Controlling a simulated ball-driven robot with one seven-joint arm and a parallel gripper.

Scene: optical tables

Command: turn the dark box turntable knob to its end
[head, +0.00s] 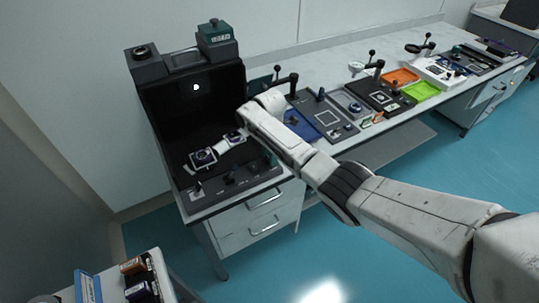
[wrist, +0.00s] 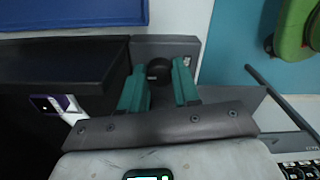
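The dark box (head: 190,105) stands open-fronted at the left end of the bench. Inside on its floor are a square holder with a purple-rimmed round piece (head: 203,157) and a pale piece (head: 234,138). A front panel with small dark knobs (head: 230,178) runs along its lower edge. In the wrist view a round black knob (wrist: 158,70) sits on a grey panel between my gripper's teal fingertips (wrist: 160,72). My gripper (head: 271,158) is low at the panel's right end, mostly hidden by my arm. The fingers are apart; I cannot tell whether they touch the knob.
A green device (head: 214,31) sits on top of the box. A blue mat (head: 303,124) and dark plates lie to the right, then an orange tray (head: 399,78) and a green tray (head: 421,91). A small side table stands at the lower left. The teal floor in front is clear.

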